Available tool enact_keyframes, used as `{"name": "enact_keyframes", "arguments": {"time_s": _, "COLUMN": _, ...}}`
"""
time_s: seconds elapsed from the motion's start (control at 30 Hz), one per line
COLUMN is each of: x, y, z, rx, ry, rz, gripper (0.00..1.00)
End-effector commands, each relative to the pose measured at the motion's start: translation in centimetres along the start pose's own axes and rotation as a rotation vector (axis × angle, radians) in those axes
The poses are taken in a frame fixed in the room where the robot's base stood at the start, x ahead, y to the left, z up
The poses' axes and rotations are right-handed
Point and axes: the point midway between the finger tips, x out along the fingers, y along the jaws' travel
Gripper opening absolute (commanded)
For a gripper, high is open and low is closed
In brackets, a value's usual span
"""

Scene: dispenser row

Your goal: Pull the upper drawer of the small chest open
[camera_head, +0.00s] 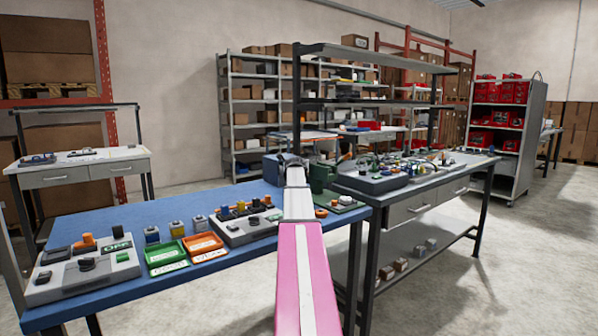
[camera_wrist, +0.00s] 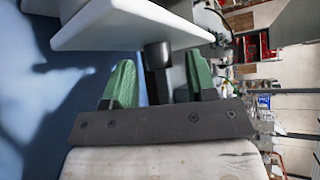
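The small chest (camera_head: 271,169) is a blue-grey block at the far end of the blue table, mostly hidden behind my arm in the head view. In the wrist view a pale front panel (camera_wrist: 110,25) fills the upper part, with a dark round knob (camera_wrist: 157,54) standing out from it. My gripper (camera_wrist: 160,80) is open, its two green fingers on either side of the knob with gaps beside it. I cannot tell whether this is the upper drawer or how far it is out. In the head view my gripper (camera_head: 291,159) is small and dark.
A green block (camera_head: 322,177) stands close right of my arm. Grey consoles, small blocks, and green (camera_head: 166,254) and orange (camera_head: 203,246) trays lie on the blue table (camera_head: 190,293). A grey workbench (camera_head: 430,199) with shelves stands at right.

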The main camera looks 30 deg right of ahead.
Motion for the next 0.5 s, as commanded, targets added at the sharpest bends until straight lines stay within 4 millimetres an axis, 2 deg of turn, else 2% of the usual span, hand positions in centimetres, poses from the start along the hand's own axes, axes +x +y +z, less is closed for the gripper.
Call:
{"name": "enact_keyframes", "arguments": {"time_s": 0.27, "x": -0.4, "y": 0.0, "z": 0.0, "rx": 0.000, "ry": 0.000, "rz": -0.001, "gripper": 0.52}}
{"name": "enact_keyframes", "arguments": {"time_s": 0.5, "x": -3.0, "y": 0.1, "z": -0.1, "rx": 0.000, "ry": -0.001, "rz": -0.001, "gripper": 0.52}}
